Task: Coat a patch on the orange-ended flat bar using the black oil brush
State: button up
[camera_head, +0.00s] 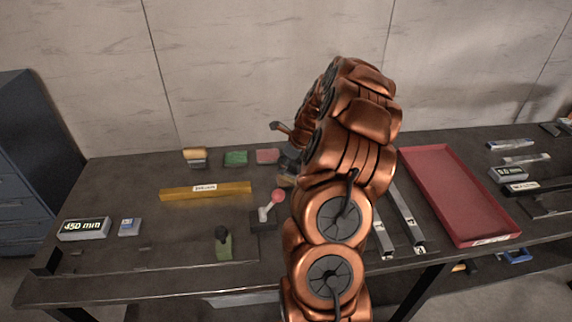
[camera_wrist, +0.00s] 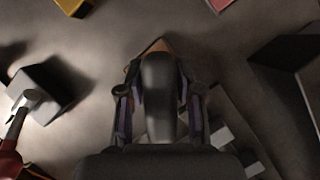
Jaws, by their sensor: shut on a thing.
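My gripper (camera_head: 288,163) is above the middle of the bench, partly hidden behind my arm in the head view. In the wrist view my gripper (camera_wrist: 158,80) is shut on a dark, rounded handle (camera_wrist: 160,100), which looks like the black oil brush. A brown edge shows just beyond the handle; its lower end is hidden. Two grey flat bars with white labels, a left bar (camera_head: 384,240) and a right bar (camera_head: 408,220), lie right of my arm. I cannot make out an orange end on either; their far parts are partly hidden.
A black clamp with a pink-knobbed lever (camera_head: 265,208) stands close left of my arm. A yellow labelled bar (camera_head: 205,191) lies further left. Yellow, green (camera_head: 235,158) and red blocks sit behind. A red tray (camera_head: 437,165) is at right. A green block with black knob (camera_head: 223,245) stands in front.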

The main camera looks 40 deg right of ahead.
jog(key=shift+r+p, duration=1.6)
jog(key=shift+r, duration=1.85)
